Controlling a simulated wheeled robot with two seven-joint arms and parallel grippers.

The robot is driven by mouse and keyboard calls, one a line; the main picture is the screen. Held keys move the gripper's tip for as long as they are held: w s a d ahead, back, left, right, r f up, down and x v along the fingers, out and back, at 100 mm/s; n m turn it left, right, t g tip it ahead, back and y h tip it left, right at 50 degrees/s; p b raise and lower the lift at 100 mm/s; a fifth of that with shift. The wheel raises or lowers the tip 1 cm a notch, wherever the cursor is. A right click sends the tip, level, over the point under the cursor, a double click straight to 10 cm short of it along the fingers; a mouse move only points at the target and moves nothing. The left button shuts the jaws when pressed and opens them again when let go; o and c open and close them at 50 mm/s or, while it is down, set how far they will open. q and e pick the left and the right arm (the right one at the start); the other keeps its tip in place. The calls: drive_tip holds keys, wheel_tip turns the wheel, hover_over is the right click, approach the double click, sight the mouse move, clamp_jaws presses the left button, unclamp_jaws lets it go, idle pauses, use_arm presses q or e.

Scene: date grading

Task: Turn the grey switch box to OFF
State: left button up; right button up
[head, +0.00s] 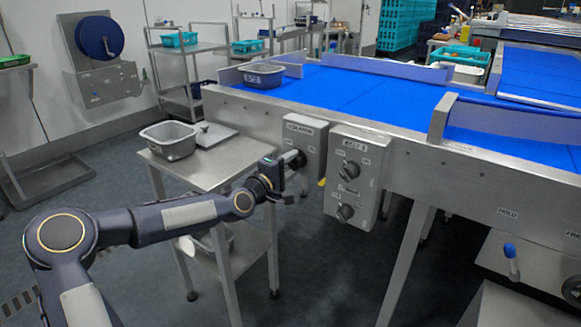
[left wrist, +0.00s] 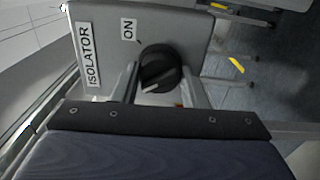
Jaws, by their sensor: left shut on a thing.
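The grey switch box (head: 313,137), labelled ISOLATOR, is fixed to the side of the conveyor frame. In the left wrist view its face (left wrist: 190,25) carries an ON label (left wrist: 129,29) and a black round knob (left wrist: 162,65) with a pale pointer mark toward the lower left. No OFF label is readable; the fingers cover part of the face. My left gripper (head: 290,167) is at the knob. In the left wrist view its two fingers (left wrist: 160,86) stand one on each side of the knob, shut on it. My right gripper is not in view.
A second grey box (head: 356,178) with two knobs hangs close on the right. A steel side table (head: 215,160) with a grey tub (head: 169,141) stands on the left, beside my left arm. The blue conveyor belt (head: 330,88) runs above and behind. A blue-knobbed lever (head: 510,252) is at the lower right.

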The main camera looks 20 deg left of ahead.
use_arm(q)
drive_tip(key=shift+n, duration=0.9)
drive_tip(key=o, duration=1)
drive_tip(key=shift+s+a, duration=0.1)
drive_tip(key=p+v, duration=0.1)
drive_tip(key=v, duration=0.6)
drive_tip(key=shift+s, duration=0.3)
